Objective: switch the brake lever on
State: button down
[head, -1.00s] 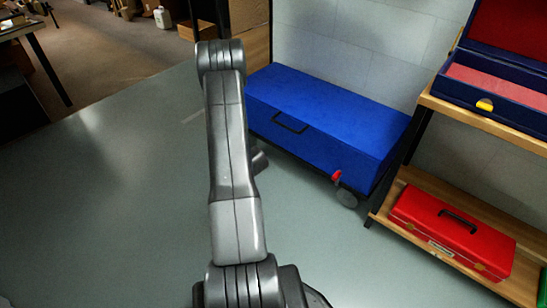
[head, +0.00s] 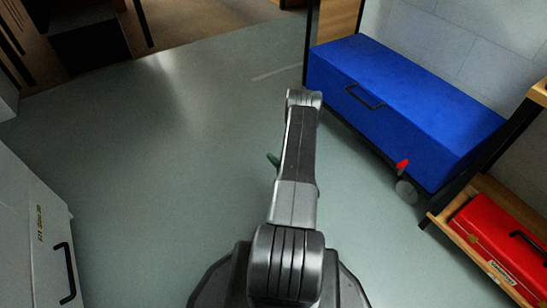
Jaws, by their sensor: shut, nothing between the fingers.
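The brake lever is a small red lever (head: 402,165) at the front lower right corner of a long blue box (head: 405,105). It sits just above a grey caster wheel (head: 406,190) and tilts upward. My arm rises through the middle of the head view, left of the lever and apart from it, with floor between. My gripper itself does not show; the arm's links hide it or it is out of view. A small green piece shows beside the arm's left edge, and I cannot tell what it is.
A wooden shelf (head: 470,240) with a red toolbox (head: 500,240) stands right of the wheel. A grey case (head: 30,235) with a black handle is at the left edge. The grey-green floor (head: 170,170) is open in the middle, left of the blue box.

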aim_at(401, 165)
jog(key=l+z, duration=0.1)
jog(key=z, duration=0.75)
jog(key=l+z, duration=0.15)
jog(key=z, duration=0.25)
jog(key=i+z, duration=0.1)
jog(key=z, duration=0.3)
